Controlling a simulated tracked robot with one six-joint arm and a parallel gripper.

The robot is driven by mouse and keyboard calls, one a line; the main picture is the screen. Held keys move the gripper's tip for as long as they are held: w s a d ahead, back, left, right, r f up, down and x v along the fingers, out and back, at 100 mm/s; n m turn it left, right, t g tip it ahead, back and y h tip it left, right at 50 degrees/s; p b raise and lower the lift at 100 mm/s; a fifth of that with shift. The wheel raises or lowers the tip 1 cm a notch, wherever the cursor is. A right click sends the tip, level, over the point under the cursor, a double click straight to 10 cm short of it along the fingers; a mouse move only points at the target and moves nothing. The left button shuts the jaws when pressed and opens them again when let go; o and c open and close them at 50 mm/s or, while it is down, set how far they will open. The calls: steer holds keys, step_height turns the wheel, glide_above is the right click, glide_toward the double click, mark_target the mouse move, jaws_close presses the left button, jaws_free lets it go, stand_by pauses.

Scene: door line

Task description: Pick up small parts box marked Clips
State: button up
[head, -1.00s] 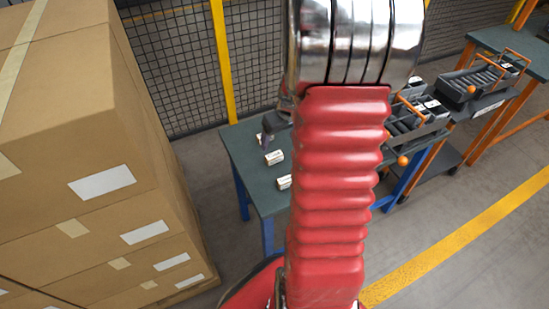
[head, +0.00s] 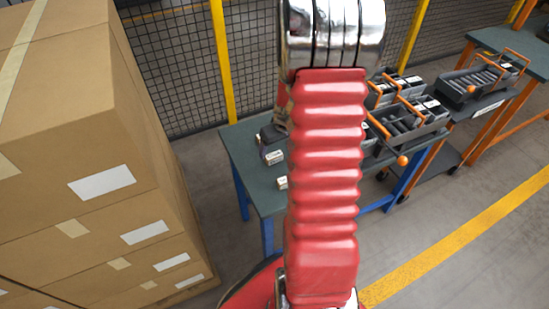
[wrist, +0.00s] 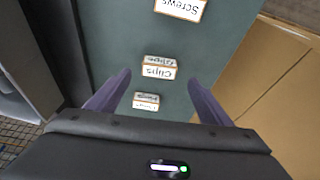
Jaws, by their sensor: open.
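The Clips box (wrist: 158,71) is a small white-labelled box with an orange edge on the green bench top; its lettering is upside down in the wrist view. My gripper (wrist: 159,78) is open, its purple fingers on either side of the Clips box in the picture. I cannot tell whether the fingers are down at the box's height. In the head view the gripper's dark body (head: 272,140) is over the bench's left part, partly behind my red arm, and its fingertips are not clear.
A Screws box (wrist: 180,8) and another small box (wrist: 146,101) with unclear lettering stand in line with the Clips box. Grey tool trays (head: 408,118) with orange handles sit right of my arm. Stacked cartons (head: 90,150) stand left of the bench (head: 240,165).

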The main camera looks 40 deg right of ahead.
mark_target(274, 155)
steer(key=shift+x, duration=2.5)
steer(key=shift+s+d, duration=0.1)
steer(key=shift+c, duration=0.2)
steer(key=c, duration=1.1)
